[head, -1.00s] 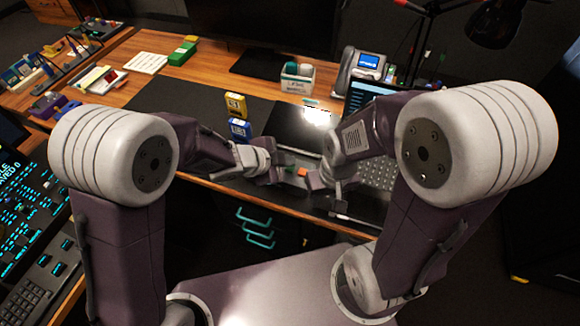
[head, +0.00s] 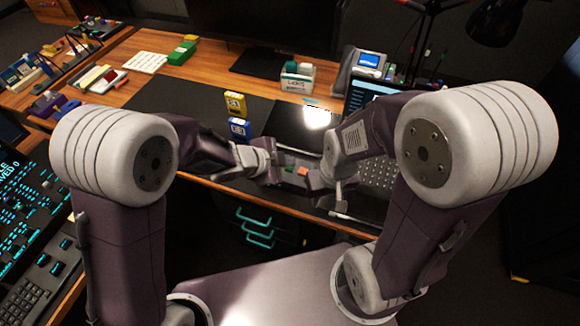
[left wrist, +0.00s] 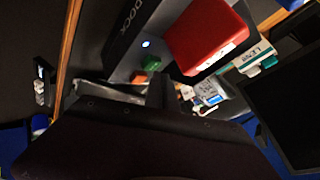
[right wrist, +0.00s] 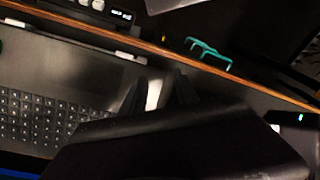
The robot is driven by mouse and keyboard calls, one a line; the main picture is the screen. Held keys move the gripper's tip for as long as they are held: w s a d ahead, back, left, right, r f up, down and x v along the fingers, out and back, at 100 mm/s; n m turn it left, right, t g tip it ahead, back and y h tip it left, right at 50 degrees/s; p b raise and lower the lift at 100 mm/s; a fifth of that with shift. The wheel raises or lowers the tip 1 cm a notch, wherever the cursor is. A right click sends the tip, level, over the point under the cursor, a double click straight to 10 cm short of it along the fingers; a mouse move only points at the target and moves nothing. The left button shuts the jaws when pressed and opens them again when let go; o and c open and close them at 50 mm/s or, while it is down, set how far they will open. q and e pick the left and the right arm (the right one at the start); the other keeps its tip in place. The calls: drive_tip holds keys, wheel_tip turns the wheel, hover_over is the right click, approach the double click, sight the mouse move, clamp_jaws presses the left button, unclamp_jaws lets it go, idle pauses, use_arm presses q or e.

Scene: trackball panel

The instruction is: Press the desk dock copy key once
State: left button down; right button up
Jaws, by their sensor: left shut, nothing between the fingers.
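The desk dock (left wrist: 122,45) is a dark grey bar marked DOCK, with a lit blue light, in the left wrist view. It bears a green key (left wrist: 152,63) and an orange key (left wrist: 139,78). Both keys also show small in the head view, green (head: 290,168) and orange (head: 303,171). I cannot read which is the copy key. My left gripper (head: 277,176) is shut and empty, close beside the keys; its dark tips (left wrist: 160,92) hide part of the dock. I cannot tell if it touches. My right gripper (right wrist: 156,92) is open and empty, to the right of the dock.
A large red block (left wrist: 207,35) stands close to the dock in the left wrist view. Yellow (head: 235,103) and blue (head: 239,129) boxes stand behind my left gripper. A laptop keyboard (right wrist: 50,117) lies by my right gripper. The dark mat (head: 185,100) is mostly clear.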

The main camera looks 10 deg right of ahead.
sight(287, 169)
use_arm(q)
drive_tip(key=shift+f+b, duration=0.35)
drive_tip(key=shift+f, duration=0.2)
use_arm(e)
drive_tip(key=shift+f, duration=0.45)
use_arm(q)
drive_tip(key=shift+r, duration=0.1)
use_arm(e)
drive_tip(key=shift+r, duration=0.15)
use_arm(q)
drive_tip(key=shift+r+p, duration=0.75)
drive_tip(key=shift+p, duration=0.15)
use_arm(e)
drive_tip(key=shift+r, duration=0.8)
use_arm(q)
drive_tip(key=shift+r, duration=0.1)
use_arm(e)
drive_tip(key=shift+r, duration=0.1)
